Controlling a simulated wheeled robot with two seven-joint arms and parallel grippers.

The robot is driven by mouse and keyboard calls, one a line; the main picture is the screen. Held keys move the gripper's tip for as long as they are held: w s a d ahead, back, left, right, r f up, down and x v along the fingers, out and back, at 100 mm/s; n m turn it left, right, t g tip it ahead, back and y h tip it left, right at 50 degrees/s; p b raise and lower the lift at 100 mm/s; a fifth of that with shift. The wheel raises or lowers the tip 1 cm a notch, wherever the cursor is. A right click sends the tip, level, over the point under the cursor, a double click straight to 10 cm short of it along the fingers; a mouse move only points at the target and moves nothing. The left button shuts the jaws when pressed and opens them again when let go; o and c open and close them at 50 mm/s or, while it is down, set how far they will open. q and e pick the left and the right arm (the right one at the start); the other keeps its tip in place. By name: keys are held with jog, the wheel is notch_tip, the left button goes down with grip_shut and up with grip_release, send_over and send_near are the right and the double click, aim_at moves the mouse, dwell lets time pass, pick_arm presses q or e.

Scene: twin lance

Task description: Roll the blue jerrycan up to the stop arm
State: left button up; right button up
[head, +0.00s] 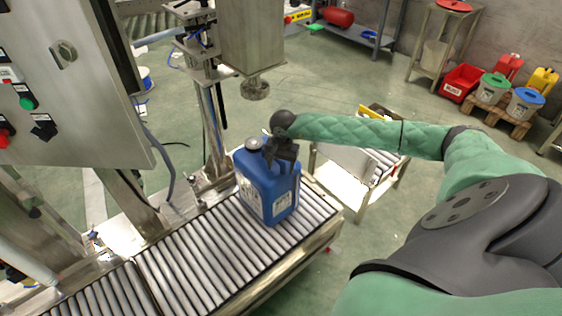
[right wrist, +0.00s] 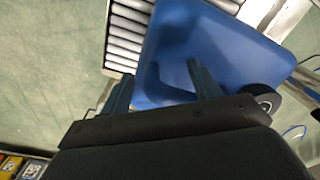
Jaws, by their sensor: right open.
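The blue jerrycan (head: 262,190) stands upright on the roller conveyor (head: 190,260), near its far right end. It has a grey cap and a pale label on its side. My right gripper (head: 278,158) is open at the top of the jerrycan, by its handle and cap; I cannot tell whether it touches. In the right wrist view, the two dark fingers (right wrist: 163,84) spread in front of the blue jerrycan (right wrist: 220,45). I cannot pick out the stop arm for certain; metal fittings stand along the conveyor's left side. My left gripper is not in view.
A filling head (head: 254,88) hangs on a metal column behind the jerrycan. A grey control cabinet (head: 80,70) stands at the left. A low table (head: 345,165) is beyond the conveyor's end. The rollers toward the front left are clear.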

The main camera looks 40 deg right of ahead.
jog(key=c, duration=1.3)
grip_shut()
jog(key=shift+d, duration=0.1)
jog(key=shift+d+n+b, duration=0.4)
jog(key=shift+d+b, duration=0.15)
jog(key=shift+b, duration=0.15)
jog(key=shift+d+f+n+b, duration=0.1)
jog(key=shift+d+n+b, duration=0.2)
jog(key=shift+b, duration=0.25)
jog(key=o, duration=1.3)
grip_release()
jog(key=shift+w+f, duration=0.1)
jog(key=shift+w, duration=0.05)
